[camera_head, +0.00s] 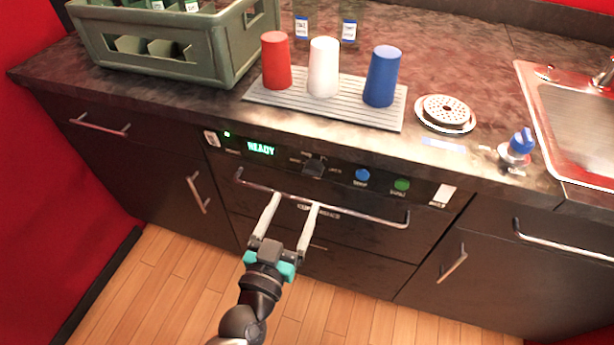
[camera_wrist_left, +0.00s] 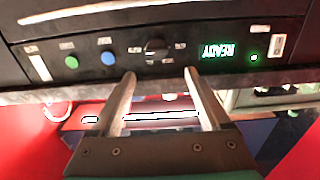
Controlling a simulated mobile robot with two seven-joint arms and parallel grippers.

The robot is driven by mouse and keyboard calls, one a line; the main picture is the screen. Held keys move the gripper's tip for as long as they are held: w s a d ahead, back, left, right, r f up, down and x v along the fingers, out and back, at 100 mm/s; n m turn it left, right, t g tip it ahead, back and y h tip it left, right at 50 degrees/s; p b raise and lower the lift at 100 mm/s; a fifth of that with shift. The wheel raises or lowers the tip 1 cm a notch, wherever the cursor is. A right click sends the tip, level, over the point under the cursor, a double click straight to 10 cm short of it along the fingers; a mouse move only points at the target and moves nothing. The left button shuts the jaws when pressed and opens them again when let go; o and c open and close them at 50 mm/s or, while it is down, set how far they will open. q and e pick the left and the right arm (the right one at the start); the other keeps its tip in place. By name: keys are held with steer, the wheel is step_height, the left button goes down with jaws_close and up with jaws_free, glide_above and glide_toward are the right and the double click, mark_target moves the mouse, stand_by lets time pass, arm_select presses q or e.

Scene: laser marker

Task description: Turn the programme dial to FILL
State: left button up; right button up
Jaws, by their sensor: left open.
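The programme dial (camera_head: 314,165) is a dark knob on the black control panel (camera_head: 233,139) under the worktop, right of a green READY display (camera_head: 261,148). It also shows, upside down, in the left wrist view (camera_wrist_left: 155,47). Small white labels surround it, too blurred to read, and I cannot tell which one it points at. My left gripper (camera_head: 296,200) is open and empty, with its pale fingers pointing up at the panel from just below the dial. In the left wrist view the fingertips (camera_wrist_left: 160,73) stand on either side of the dial's line, apart from it.
A blue button (camera_head: 362,175) and a green button (camera_head: 401,184) sit right of the dial. A long metal handle bar (camera_head: 370,219) runs below the panel, close to my fingers. Red, white and blue cups stand on a grey mat (camera_head: 388,121) above, beside a green crate (camera_head: 185,66).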

mark_target(308, 176)
arm_select(q)
steer(key=x, duration=0.3)
steer(key=b+x, duration=0.1)
steer(key=x, duration=0.1)
steer(key=f+x, duration=0.1)
steer(key=x, duration=0.2)
steer(key=shift+w+d, duration=0.1)
steer(key=shift+w, duration=0.25)
steer(key=shift+c, duration=0.2)
